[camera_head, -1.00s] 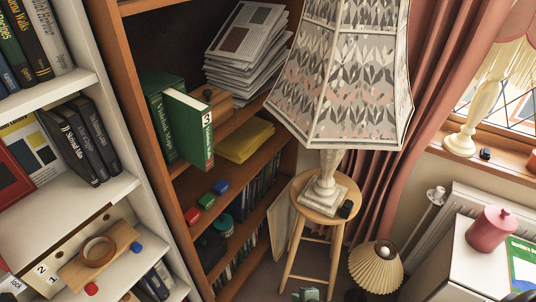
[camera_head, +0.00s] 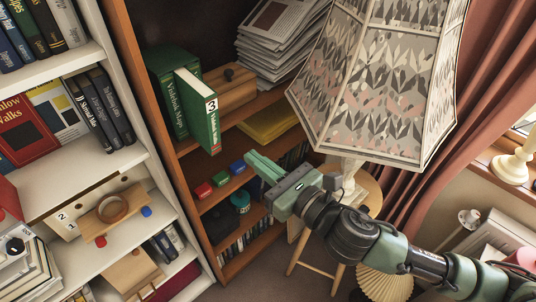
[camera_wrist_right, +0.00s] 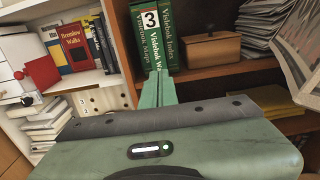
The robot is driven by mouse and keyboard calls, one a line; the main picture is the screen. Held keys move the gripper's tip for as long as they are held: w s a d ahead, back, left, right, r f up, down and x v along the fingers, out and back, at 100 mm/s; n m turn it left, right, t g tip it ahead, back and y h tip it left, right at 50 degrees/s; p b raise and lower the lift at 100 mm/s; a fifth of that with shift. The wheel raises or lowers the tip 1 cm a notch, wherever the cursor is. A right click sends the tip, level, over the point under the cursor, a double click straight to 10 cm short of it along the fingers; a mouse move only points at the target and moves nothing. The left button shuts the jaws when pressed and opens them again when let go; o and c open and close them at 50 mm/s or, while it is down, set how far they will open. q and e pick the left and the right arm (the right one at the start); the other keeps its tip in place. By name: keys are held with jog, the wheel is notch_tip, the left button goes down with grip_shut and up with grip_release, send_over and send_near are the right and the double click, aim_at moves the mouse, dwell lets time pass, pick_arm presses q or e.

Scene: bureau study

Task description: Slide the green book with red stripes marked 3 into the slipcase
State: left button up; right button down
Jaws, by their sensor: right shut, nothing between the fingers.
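The green book marked 3 (camera_head: 198,112) stands upright on the brown bookcase shelf, its spine jutting out past its neighbour. Its white label and spine also show in the right wrist view (camera_wrist_right: 154,42). I cannot clearly tell the slipcase from the green volumes. My right gripper (camera_head: 251,158) is shut and empty, right of and below the book, in front of the bookcase. In the wrist view its fingertips overlap the book's lower spine. My left gripper is out of view.
A wooden box (camera_head: 228,90) stands right of the books, with stacked papers (camera_head: 280,40) beyond. The patterned lampshade (camera_head: 385,75) hangs close above my right arm. Red, green and blue blocks (camera_head: 221,178) sit on the shelf below. A white shelf unit (camera_head: 95,155) is at left.

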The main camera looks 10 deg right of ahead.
send_near(214, 129)
jog(key=shift+x, duration=1.3)
jog(key=shift+f, duration=0.1)
jog(key=shift+w, duration=0.1)
jog(key=shift+x, duration=2.1)
jog(key=shift+w+a, duration=0.25)
jog(key=shift+w, duration=0.05)
jog(key=shift+p, duration=0.3)
